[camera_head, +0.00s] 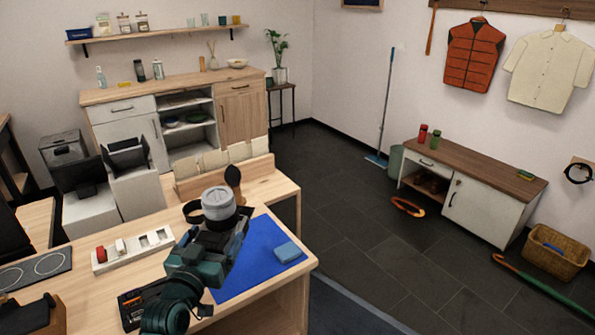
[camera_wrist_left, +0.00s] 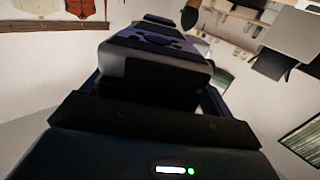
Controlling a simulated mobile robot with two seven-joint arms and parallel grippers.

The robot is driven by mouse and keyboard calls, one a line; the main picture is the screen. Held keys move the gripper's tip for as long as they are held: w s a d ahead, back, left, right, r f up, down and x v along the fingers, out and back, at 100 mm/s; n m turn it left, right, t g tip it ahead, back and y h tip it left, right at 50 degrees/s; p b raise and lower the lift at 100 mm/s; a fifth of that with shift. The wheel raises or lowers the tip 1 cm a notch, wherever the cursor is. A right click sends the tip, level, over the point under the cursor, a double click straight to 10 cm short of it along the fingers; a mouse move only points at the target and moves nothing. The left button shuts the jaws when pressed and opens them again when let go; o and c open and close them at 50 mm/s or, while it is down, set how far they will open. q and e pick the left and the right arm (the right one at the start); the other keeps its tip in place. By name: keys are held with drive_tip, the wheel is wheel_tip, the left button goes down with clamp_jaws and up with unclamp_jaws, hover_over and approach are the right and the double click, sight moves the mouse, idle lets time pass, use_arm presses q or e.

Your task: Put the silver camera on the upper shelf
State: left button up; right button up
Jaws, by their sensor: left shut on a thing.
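The silver camera (camera_head: 218,204) shows in the head view as a grey round lens part above the blue mat. My left gripper (camera_head: 222,232) is shut on it and hides its lower part. In the left wrist view the camera (camera_wrist_left: 155,62) is a dark, boxy body between the fingers (camera_wrist_left: 155,110). Another shelf (camera_head: 160,34) hangs on the far wall. My right gripper is in neither view.
A white tray (camera_head: 132,250) with small items lies at left. Several cream cards (camera_head: 215,160) stand along the raised shelf, and a dark brush (camera_head: 233,178) stands near its front.

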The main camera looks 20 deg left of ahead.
use_arm(q)
drive_tip(key=s+d+r+h, duration=0.1)
drive_tip(key=s+d+r, duration=0.1)
drive_tip(key=s+d, duration=0.9)
drive_tip(key=shift+d+r+m, duration=0.3)
drive_tip(key=shift+m, duration=0.1)
idle(0.4)
idle(0.3)
